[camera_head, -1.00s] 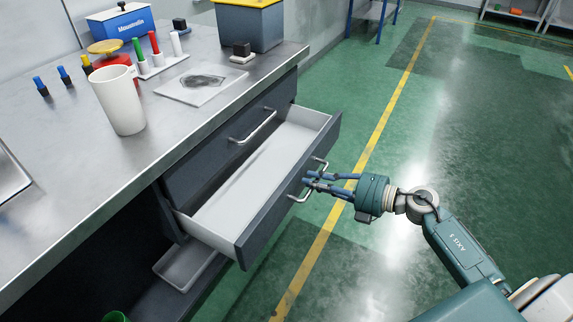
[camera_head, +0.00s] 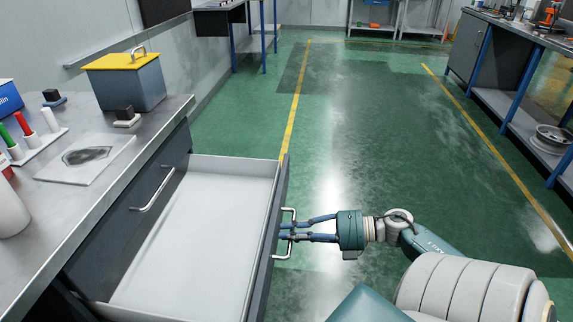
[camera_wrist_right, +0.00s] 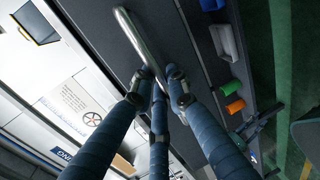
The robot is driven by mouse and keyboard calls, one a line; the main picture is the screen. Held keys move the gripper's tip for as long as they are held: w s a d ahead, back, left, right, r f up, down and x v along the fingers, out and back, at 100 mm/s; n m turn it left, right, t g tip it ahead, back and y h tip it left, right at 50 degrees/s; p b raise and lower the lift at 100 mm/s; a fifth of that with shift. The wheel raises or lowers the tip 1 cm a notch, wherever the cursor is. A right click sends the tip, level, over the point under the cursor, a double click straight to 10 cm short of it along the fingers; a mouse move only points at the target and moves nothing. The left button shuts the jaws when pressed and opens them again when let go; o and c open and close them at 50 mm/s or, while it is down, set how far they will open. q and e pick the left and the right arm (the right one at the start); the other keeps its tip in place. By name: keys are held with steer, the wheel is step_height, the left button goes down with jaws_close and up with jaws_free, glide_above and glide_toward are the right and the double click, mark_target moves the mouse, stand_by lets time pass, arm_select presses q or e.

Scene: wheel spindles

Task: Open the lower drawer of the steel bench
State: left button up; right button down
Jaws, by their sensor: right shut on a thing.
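The lower drawer (camera_head: 205,230) of the steel bench (camera_head: 150,112) stands pulled far out, and its light inside looks empty. Its dark front carries a metal bar handle (camera_head: 291,214). My right gripper (camera_head: 290,231) is shut on this handle from the outer side of the drawer front. In the right wrist view its blue fingers (camera_wrist_right: 160,95) close around the lower end of the bar handle (camera_wrist_right: 138,40). The upper drawer's handle (camera_head: 158,188) shows on the bench front, and that drawer is shut. My left gripper is not in view.
On the bench top are a grey bin with a yellow lid (camera_head: 125,80), a flat plate with a dark patch (camera_head: 86,157) and several coloured markers. The green floor right of the drawer is clear. Another bench (camera_head: 520,70) stands at the far right.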

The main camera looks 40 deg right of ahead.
steer(key=shift+f, duration=0.15)
steer(key=c, duration=1.8)
jaws_free()
steer(key=shift+s, duration=0.1)
steer(key=v, duration=1.2)
steer(key=shift+f, duration=0.1)
